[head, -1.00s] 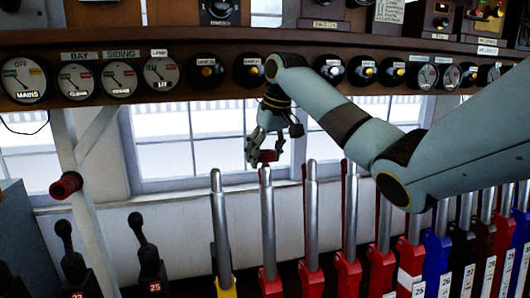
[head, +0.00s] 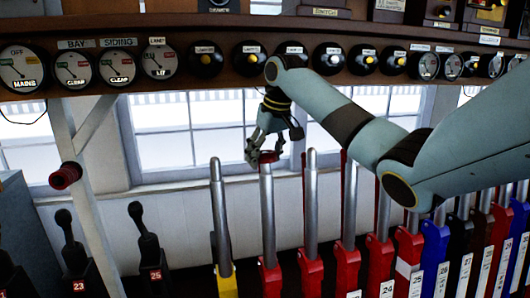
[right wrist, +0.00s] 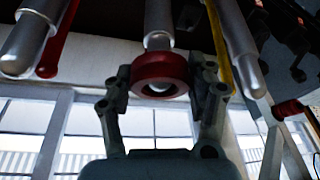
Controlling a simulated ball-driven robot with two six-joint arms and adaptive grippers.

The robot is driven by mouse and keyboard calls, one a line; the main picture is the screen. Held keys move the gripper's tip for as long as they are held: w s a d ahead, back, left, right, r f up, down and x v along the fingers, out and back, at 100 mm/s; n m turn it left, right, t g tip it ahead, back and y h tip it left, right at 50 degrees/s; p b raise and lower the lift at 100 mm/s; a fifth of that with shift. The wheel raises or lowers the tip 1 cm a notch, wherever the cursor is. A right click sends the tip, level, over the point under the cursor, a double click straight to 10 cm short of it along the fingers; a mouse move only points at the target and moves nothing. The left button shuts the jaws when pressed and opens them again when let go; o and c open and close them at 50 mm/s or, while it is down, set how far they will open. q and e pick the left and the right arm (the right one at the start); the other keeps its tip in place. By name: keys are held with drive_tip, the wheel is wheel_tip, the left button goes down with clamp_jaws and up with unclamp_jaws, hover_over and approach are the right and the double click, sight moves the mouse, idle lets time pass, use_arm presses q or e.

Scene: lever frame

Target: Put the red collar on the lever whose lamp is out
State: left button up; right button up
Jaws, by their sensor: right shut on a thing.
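My right gripper (head: 262,152) is shut on the red collar (head: 268,157), at the top of a silver-handled lever (head: 267,205) with a red base, just right of the yellow-based lever (head: 217,205). In the right wrist view, the collar (right wrist: 160,74) sits between the fingers (right wrist: 163,95), with its hole partly visible. The lever's tip (right wrist: 158,40) meets the collar's edge there. I cannot tell whether it is inside the hole. A row of round lamps (head: 251,57) runs above the levers. Several show yellow centres; one is partly behind my arm. My left gripper is out of view.
More levers with red, blue and dark bases stand close together on the right (head: 435,235). A red cylinder (head: 65,176) is on the white post at left. Two short black levers (head: 148,255) stand at lower left. Gauges (head: 115,66) line the shelf above.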

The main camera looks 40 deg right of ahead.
drive_tip(key=shift+s+f, duration=0.15)
drive_tip(key=shift+f, duration=0.7)
drive_tip(key=o, duration=1.2)
drive_tip(key=shift+c, duration=0.2)
drive_tip(key=shift+o, duration=0.5)
drive_tip(key=shift+r, duration=0.1)
drive_tip(key=shift+p+v, duration=0.4)
drive_tip(key=shift+v, duration=4)
drive_tip(key=shift+s, duration=0.1)
